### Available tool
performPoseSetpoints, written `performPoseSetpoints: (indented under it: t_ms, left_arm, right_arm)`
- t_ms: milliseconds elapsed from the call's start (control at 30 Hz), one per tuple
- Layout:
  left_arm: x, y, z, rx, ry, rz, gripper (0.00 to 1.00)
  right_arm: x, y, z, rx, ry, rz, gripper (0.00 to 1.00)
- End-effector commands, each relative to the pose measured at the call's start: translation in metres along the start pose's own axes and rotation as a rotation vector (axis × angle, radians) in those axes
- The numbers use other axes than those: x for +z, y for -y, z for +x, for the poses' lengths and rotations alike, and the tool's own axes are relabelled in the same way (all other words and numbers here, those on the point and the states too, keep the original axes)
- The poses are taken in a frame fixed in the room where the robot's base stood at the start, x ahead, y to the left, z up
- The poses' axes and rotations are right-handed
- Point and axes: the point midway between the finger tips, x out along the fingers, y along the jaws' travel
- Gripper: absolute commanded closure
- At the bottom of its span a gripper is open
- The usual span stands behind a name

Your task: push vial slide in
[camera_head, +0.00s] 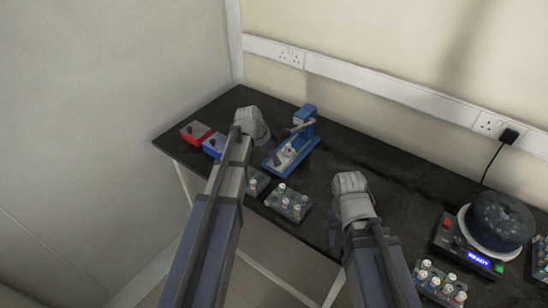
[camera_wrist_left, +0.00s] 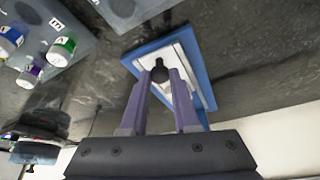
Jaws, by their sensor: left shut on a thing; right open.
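A blue press-like device (camera_head: 308,143) stands on the black table, with a pale slide and a small vial (camera_head: 289,150) on its base. In the left wrist view the white slide (camera_wrist_left: 187,47) lies on a blue base (camera_wrist_left: 206,92) and carries a black knob (camera_wrist_left: 160,71). My left gripper (camera_wrist_left: 160,78) is shut on this knob, one purple finger on each side. My right gripper (camera_head: 351,184) is open and empty over the table, right of the device.
A red box (camera_head: 195,132) and a blue box (camera_head: 213,146) sit at the left. Racks of vials (camera_head: 288,202) stand along the front edge, with another (camera_head: 440,284) at the right. A round dark machine (camera_head: 500,220) with a lit panel stands at the right.

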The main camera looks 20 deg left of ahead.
Motion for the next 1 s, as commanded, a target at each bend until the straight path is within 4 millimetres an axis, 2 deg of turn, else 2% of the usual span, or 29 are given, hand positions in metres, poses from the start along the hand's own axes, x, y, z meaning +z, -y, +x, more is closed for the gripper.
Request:
performPoseSetpoints:
  t_ms: [400, 533, 667, 900, 1000]
  left_arm:
    - [0.0, 0.0, 0.0, 0.0, 0.001, 0.0, 1.0]
    - [-0.005, 0.003, 0.002, 0.0, 0.001, 0.001, 1.0]
    - [-0.023, 0.013, 0.01, 0.001, 0.0, 0.002, 1.0]
    - [-0.071, 0.034, 0.029, 0.0, 0.0, 0.002, 1.0]
    - [-0.078, 0.036, 0.032, 0.0, 0.0, 0.0, 1.0]
  right_arm:
    - [0.0, 0.0, 0.0, 0.0, 0.0, 0.0, 0.5]
    - [0.0, 0.0, 0.0, 0.0, 0.0, 0.0, 0.5]
    - [0.0, 0.0, 0.0, 0.0, 0.0, 0.0, 0.5]
    - [0.0, 0.0, 0.0, 0.0, 0.0, 0.0, 0.5]
    - [0.0, 0.0, 0.0, 0.0, 0.0, 0.0, 0.5]
